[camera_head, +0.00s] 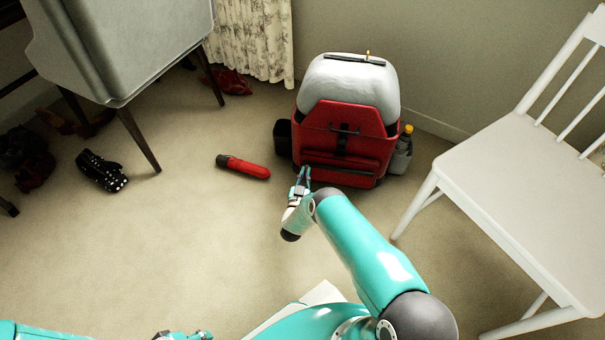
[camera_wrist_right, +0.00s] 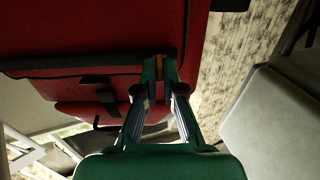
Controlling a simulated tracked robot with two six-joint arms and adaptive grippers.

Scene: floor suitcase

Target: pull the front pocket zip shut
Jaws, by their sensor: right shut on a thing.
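The red bag (camera_head: 345,118) stands upright against the back wall, with a grey-white top. Its front pocket (camera_head: 340,166) is low on the front face, with a dark zip line that also shows in the right wrist view (camera_wrist_right: 75,64). My right gripper (camera_head: 304,172) is at the left end of this pocket. In the right wrist view its fingertips (camera_wrist_right: 160,68) are closed on a small brownish zip pull (camera_wrist_right: 160,66), mostly hidden between them. My left gripper (camera_head: 183,336) barely shows at the bottom edge; its fingers cannot be made out.
A red flashlight (camera_head: 243,167) lies on the carpet left of the bag. A black studded item (camera_head: 101,171) lies farther left. A bottle (camera_head: 402,150) sits at the bag's right side. A white chair (camera_head: 520,170) stands right, a grey desk (camera_head: 115,45) left.

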